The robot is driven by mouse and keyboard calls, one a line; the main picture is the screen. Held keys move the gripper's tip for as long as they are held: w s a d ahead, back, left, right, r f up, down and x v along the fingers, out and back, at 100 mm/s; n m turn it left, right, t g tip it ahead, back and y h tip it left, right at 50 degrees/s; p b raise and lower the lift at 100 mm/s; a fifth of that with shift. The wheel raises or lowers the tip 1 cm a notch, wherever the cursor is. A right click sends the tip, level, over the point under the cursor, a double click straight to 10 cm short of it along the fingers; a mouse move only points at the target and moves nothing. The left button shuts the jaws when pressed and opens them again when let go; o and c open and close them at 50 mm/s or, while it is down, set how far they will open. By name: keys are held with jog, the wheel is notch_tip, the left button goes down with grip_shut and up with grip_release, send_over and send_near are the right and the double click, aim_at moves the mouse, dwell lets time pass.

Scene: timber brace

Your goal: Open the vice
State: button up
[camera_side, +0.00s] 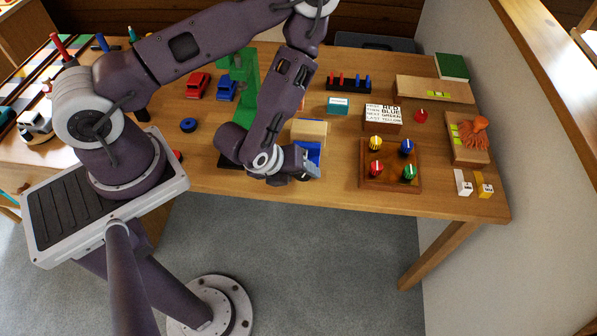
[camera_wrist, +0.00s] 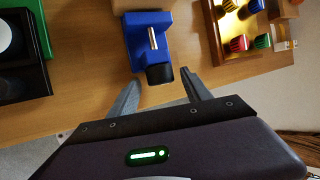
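The vice is a blue block-like tool with a metal bar and a black end. In the wrist view the vice (camera_wrist: 137,30) stands at the table's front edge, its black end (camera_wrist: 159,74) pointing toward my gripper. In the side view the vice (camera_side: 314,155) is partly hidden behind my wrist, with a pale wooden block (camera_side: 309,128) at its far side. My gripper (camera_wrist: 160,92) has its two fingers apart, with nothing between the tips. The fingertips are just short of the black end, one to each side. I cannot tell how wide the jaws are.
A wooden board with coloured knobs (camera_side: 374,184) stands right of the vice. A green machine (camera_side: 239,82) stands to its left and behind. A lettered block (camera_side: 382,115) and a rack of pegs (camera_side: 348,85) lie farther back. The table's front edge (camera_side: 340,206) is close by.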

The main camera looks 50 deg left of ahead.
jog(key=shift+w+g+y, duration=0.25)
jog(key=shift+g+y, duration=0.05)
jog(key=shift+y, duration=0.1)
jog(key=shift+w+r+m+g+y, duration=0.15)
jog(key=shift+m+g+y, duration=0.25)
jog(key=shift+g+y, duration=0.55)
jog(key=shift+d+g, duration=0.25)
jog(key=shift+d, duration=0.05)
jog(key=s+a+r+n+y, duration=0.15)
jog(key=r+n, duration=0.35)
jog(key=r, duration=0.5)
jog(key=w+a+r+n+y, duration=0.1)
jog(key=a+r+n+y, duration=0.15)
jog(key=r+n, duration=0.45)
jog(key=s+r+n+g+h, duration=0.1)
jog(key=s+r+n+g, duration=0.2)
jog(key=s+r+n, duration=0.4)
notch_tip(320, 180, up, 4)
jog(key=shift+s+a+r+g, duration=0.15)
jog(key=shift+s+a+g, duration=0.15)
jog(key=shift+s, duration=0.3)
